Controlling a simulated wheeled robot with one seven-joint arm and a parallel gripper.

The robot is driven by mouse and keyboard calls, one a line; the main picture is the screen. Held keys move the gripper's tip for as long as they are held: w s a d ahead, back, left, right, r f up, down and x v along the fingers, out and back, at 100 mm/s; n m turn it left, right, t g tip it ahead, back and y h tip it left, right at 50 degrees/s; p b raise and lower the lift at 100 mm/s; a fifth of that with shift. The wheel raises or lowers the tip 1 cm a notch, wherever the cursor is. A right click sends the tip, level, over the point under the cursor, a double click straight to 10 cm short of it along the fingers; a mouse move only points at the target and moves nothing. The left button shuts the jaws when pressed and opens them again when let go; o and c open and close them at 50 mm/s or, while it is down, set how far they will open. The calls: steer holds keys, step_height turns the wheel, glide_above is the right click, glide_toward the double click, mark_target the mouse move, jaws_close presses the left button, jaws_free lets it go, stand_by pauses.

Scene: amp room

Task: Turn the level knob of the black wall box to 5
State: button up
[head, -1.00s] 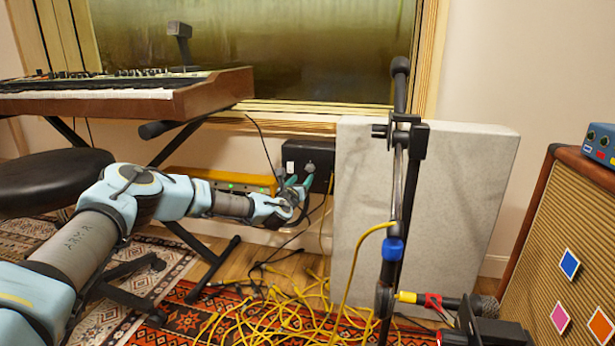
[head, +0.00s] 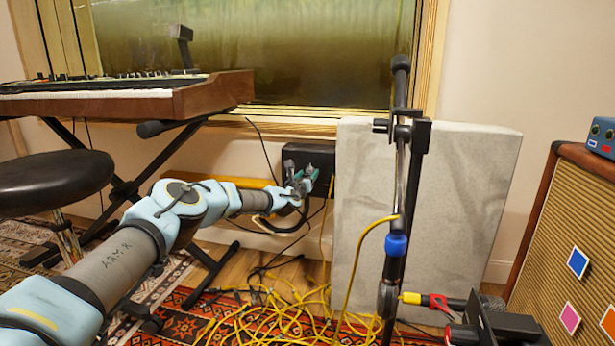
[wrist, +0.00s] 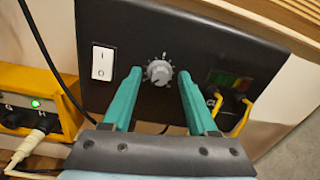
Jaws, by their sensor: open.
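The black wall box (head: 322,155) is mounted low on the wall under the window, left of the pale panel. In the wrist view the black wall box (wrist: 190,35) fills the upper middle. Its grey level knob (wrist: 159,72) has a ring of light marks around it; the numbers are too small to read. My gripper (wrist: 157,80) is open, with one green finger on each side of the knob and gaps between. I cannot tell how deep the fingers reach. In the head view my gripper (head: 304,178) is in front of the box and hides part of it.
A white rocker switch (wrist: 103,62) is left of the knob; a lit meter (wrist: 230,80) and yellow plugs are right. A yellow unit (wrist: 35,100) stands left. A mic stand (head: 398,180) and pale panel (head: 450,200) stand right. Yellow cables (head: 270,315) cover the floor.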

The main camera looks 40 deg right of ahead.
steer(key=shift+c, duration=0.2)
jaws_close()
